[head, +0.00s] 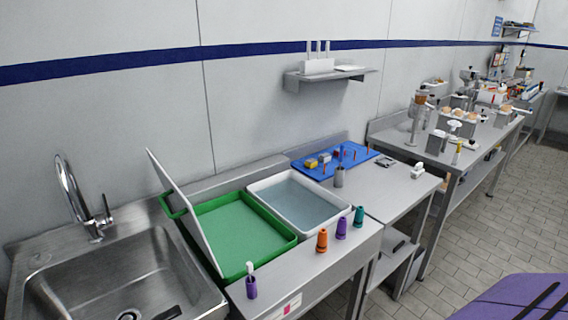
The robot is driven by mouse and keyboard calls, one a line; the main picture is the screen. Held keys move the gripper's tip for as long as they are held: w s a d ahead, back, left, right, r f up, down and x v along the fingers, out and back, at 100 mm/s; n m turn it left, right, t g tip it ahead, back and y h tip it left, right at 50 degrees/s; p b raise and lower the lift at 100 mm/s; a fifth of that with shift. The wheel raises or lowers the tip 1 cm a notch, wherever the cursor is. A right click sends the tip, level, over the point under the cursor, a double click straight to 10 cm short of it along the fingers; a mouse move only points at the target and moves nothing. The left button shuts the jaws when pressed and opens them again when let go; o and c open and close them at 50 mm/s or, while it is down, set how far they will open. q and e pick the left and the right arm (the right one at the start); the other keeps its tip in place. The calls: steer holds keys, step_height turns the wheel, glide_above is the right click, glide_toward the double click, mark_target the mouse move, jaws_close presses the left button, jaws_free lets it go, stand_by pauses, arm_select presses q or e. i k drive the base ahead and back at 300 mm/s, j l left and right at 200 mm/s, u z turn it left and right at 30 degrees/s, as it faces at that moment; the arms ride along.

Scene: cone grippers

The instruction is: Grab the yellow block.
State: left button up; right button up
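A small yellow block (311,163) sits at the left end of a blue board (338,167) on the metal table. A second small block (325,158), yellowish and grey, sits just right of it. Several thin orange pegs (353,154) stand on the same board. Neither of my grippers shows in the head view.
A white tub of liquid (298,203) and a green tray (238,228) with a white panel (180,205) leaning at its left lie left of the board. A sink (110,275) is far left.

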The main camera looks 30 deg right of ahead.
mark_target(311, 162)
steer(key=k+l+u, duration=0.1)
steer(key=l+u, duration=0.3)
steer(key=k+l+u, duration=0.15)
steer(key=l+u, duration=0.25)
steer(key=k+l+u, duration=0.1)
steer(key=l, duration=0.25)
steer(key=k+l+u, duration=0.1)
steer(key=l, duration=0.25)
steer(key=k+l+u, duration=0.1)
steer(key=k+l, duration=0.4)
steer(key=l, duration=0.15)
steer(key=k+l, duration=0.15)
steer(key=l, duration=0.15)
steer(key=k+l, duration=0.2)
steer(key=l, duration=0.15)
steer(key=u, duration=0.05)
